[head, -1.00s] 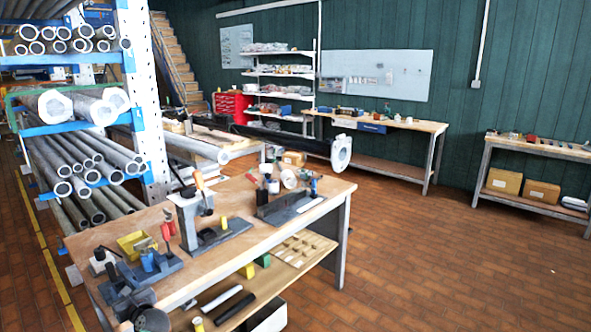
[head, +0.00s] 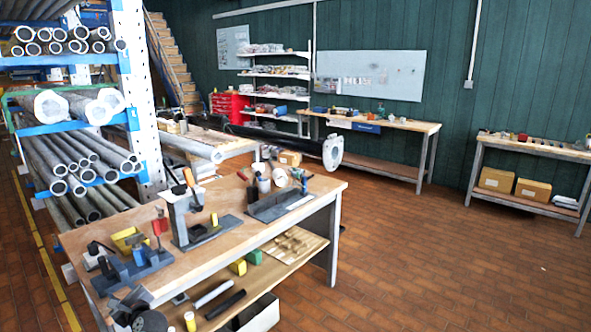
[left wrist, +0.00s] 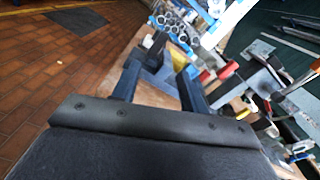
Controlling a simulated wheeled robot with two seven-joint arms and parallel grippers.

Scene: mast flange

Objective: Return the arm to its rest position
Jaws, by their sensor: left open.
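My left gripper (left wrist: 160,62) is open in the left wrist view. Its two dark fingers stand apart with nothing seen between them, and the wooden bench top and tools show beyond. In the head view, a dark shape at the bottom left edge of the near bench may be part of it, but I cannot tell the fingers there. My right gripper is not in view. A black mast (head: 265,134) with a pale round flange (head: 333,153) at its end extends behind the near bench.
The near bench (head: 235,231) carries a press (head: 183,215), blue tool blocks (head: 135,265) and several small tools. A rack of metal tubes (head: 75,165) stands at left. A long bench (head: 405,123) and another bench (head: 540,150) line the wall. The brick floor (head: 440,260) at right is clear.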

